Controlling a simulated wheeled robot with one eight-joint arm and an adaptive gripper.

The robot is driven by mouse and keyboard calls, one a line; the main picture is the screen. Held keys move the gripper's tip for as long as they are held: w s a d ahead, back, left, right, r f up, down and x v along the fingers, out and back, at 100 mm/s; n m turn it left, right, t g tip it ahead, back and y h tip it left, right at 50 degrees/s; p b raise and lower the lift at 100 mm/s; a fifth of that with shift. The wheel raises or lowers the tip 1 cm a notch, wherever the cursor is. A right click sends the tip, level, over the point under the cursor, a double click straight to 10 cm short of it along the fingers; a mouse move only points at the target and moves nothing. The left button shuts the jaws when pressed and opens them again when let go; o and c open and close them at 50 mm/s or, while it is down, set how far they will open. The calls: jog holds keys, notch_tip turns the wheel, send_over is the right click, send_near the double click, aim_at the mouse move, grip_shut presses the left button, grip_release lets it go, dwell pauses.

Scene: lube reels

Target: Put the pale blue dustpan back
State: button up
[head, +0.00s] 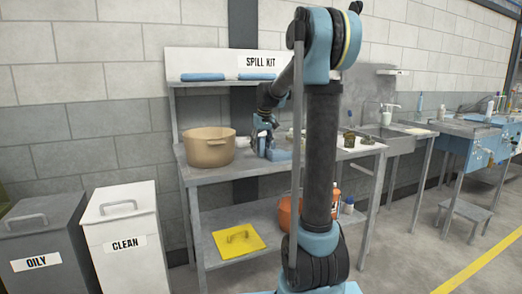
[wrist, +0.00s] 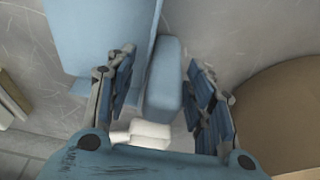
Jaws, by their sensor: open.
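The pale blue dustpan (head: 282,156) lies on the grey metal bench, partly hidden behind my gripper and arm. In the wrist view its broad pan (wrist: 95,35) is at the upper left, and its rounded blue handle (wrist: 165,75) runs between my fingers. My gripper (head: 264,140) is low over the bench, to the right of the tan pot. In the wrist view my gripper (wrist: 163,90) is open, with one finger on each side of the handle and gaps showing. I cannot tell how far the fingertips reach down beside it.
The tan pot (head: 209,152) stands close by; its side also shows in the wrist view (wrist: 285,112). Blue folded cloths (head: 203,77) lie on the SPILL KIT shelf (head: 208,57).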

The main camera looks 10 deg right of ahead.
jog(key=a+v, duration=0.1)
jog(key=v, duration=1)
jog(key=s+d+f+m, duration=0.15)
jog(key=s+f, duration=0.35)
jog(key=s, duration=0.5)
jog(key=s+d+f, duration=0.3)
jog(key=s+f, duration=0.2)
jog(key=s, duration=0.6)
jog(key=s+d+f+m, duration=0.2)
jog(key=s+f, duration=1.6)
jog(key=s, duration=0.1)
jog(key=shift+f+g+h, duration=0.25)
jog(key=shift+g+h, duration=0.05)
jog(key=shift+h, duration=0.1)
jog(key=shift+w+f, duration=0.25)
jog(key=shift+w, duration=0.25)
jog(key=shift+s, duration=0.1)
jog(key=c, duration=0.4)
